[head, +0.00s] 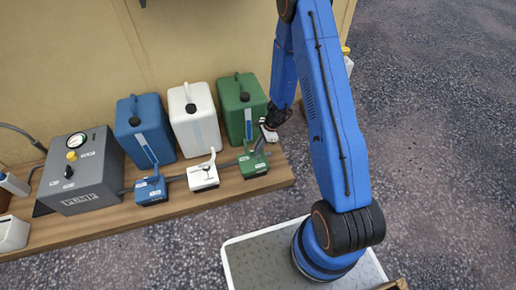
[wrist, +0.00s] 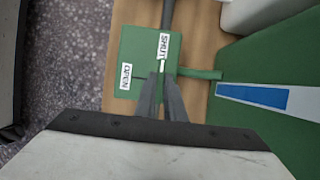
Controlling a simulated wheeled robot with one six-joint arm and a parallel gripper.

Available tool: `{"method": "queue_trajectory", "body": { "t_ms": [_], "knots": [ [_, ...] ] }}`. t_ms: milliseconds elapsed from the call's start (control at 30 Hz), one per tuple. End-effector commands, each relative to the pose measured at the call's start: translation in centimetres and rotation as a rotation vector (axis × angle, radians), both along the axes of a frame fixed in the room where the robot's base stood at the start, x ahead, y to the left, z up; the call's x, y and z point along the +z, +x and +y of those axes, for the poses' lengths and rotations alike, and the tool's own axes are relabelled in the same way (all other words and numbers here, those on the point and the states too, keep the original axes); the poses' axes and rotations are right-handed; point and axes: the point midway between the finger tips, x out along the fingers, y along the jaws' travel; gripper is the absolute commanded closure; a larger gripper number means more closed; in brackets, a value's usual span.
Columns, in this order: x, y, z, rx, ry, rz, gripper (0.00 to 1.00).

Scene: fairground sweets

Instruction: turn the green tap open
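The green tap (head: 253,164) is a green block on the wooden bench, in front of the green canister (head: 240,105). In the wrist view its block (wrist: 135,60) carries an OPEN label (wrist: 125,76) and a SHUT label (wrist: 163,46). Its green lever (wrist: 202,75) points right, towards the canister. A small white mark beside the lever's inner end lies by SHUT. My gripper (wrist: 160,76) is over the block, its two grey fingers close together with a thin gap. The tips overlap the lever's inner end in view; I cannot tell whether they touch it. I see nothing held.
A white tap (head: 203,177) and a blue tap (head: 150,190) stand to the left on the same pipe. Behind them are the white canister (head: 194,120) and the blue canister (head: 145,128). A grey pump box (head: 82,175) stands further left. The bench's right end is near the green tap.

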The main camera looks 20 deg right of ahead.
Motion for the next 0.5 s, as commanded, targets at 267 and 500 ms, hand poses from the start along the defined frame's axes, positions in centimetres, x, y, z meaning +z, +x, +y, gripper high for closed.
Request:
{"method": "queue_trajectory", "body": {
  "t_ms": [267, 500],
  "knots": [
    [0.01, 0.03, 0.01, 0.007, 0.0, -0.001, 1.0],
    [0.01, 0.08, 0.02, 0.082, 0.001, 0.0, 1.0]
  ]
}}
